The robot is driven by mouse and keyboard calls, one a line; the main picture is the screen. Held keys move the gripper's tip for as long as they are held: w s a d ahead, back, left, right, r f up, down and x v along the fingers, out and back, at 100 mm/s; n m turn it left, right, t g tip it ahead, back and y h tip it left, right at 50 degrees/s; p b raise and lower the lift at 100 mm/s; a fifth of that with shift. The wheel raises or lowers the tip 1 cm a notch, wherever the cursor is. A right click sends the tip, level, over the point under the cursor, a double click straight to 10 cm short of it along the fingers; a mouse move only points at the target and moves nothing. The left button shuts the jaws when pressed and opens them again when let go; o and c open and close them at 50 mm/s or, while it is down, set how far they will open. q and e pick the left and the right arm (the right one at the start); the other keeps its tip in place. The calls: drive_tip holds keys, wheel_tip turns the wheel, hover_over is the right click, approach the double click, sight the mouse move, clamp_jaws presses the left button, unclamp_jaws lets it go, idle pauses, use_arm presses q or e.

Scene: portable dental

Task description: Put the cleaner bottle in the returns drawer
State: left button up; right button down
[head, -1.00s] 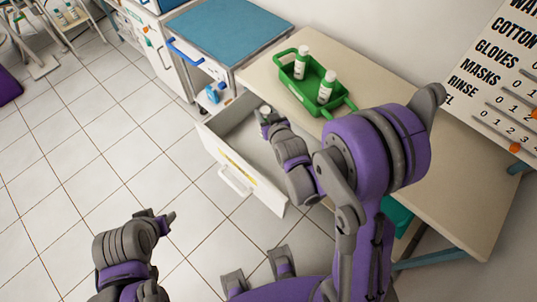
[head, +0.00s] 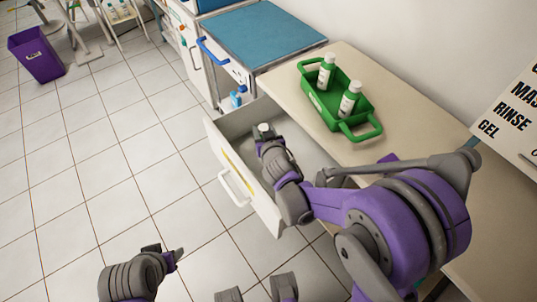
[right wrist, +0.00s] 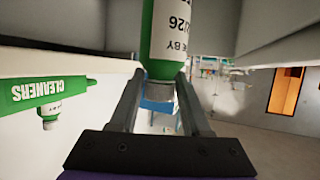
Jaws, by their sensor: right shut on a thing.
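My right gripper (head: 266,142) is shut on the cap end of the cleaner bottle, whose pale cap (head: 264,128) shows at the fingertips in the head view. In the right wrist view the bottle (right wrist: 168,35) is green with a white label, its white cap between the fingers. The open white returns drawer (head: 222,160) is under the table edge. The gripper and bottle are at its opening, with drawer walls around them in the wrist view. Whether the bottle touches the drawer floor is hidden. My left gripper (head: 166,254) is low over the floor, away from the drawer.
A green tray (head: 316,105) marked CLEANERS, with two similar bottles, stands on the beige table (head: 400,115) near the drawer. A blue-topped cart (head: 262,45) is behind the drawer. A purple bin (head: 38,58) stands far left.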

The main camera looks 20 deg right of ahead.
wheel_tip(320, 180, down, 7)
drive_tip(key=shift+r+b, duration=0.1)
drive_tip(key=shift+b, duration=0.7)
drive_tip(key=shift+r, duration=0.1)
drive_tip(key=shift+f+b, duration=0.35)
drive_tip(key=shift+f, duration=0.25)
drive_tip(key=shift+c, duration=1.8)
unclamp_jaws()
